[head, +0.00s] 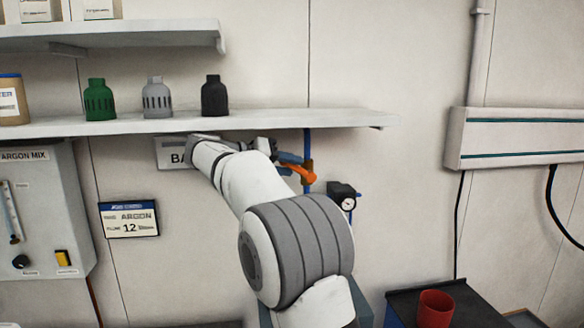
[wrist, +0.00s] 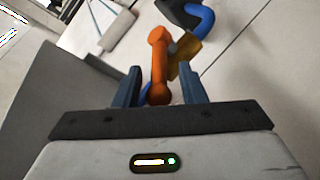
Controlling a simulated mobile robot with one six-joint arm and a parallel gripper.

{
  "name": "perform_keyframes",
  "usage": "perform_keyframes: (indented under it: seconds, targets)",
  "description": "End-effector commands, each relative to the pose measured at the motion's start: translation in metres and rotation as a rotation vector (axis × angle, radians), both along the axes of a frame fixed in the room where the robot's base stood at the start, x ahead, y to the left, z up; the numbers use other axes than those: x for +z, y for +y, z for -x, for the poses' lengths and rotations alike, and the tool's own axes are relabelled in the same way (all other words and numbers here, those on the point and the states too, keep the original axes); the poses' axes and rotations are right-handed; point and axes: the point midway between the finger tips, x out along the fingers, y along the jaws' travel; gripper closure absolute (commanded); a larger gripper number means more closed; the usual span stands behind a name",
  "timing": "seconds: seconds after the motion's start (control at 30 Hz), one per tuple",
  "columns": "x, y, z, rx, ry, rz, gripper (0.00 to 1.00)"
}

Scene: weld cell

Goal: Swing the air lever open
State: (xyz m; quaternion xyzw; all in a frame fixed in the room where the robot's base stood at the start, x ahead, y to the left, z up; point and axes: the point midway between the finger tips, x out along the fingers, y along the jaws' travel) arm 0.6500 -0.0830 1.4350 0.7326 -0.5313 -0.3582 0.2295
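The orange air lever (head: 300,173) sits on a brass valve (head: 309,165) on a blue pipe (head: 307,145) below the long shelf. In the wrist view the lever (wrist: 158,62) runs up the picture between my two blue fingers. My gripper (wrist: 160,88) is open, with a gap on each side of the lever. The brass valve (wrist: 185,62) shows just right of the lever. In the head view my gripper (head: 287,163) is at the lever, and my arm hides part of it.
The shelf (head: 270,122) is close above my arm and carries green, grey and black nozzle cups. A red cup (head: 435,308) stands lower right.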

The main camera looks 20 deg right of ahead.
Motion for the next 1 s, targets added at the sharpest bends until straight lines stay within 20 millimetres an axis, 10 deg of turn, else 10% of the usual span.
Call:
perform_keyframes:
  seconds: [0.6,1.0]
  targets:
    - [0.0,0.113,0.022,0.003,0.0,-0.002,0.63]
    - [0.002,0.123,0.025,0.0,-0.001,-0.002,0.63]
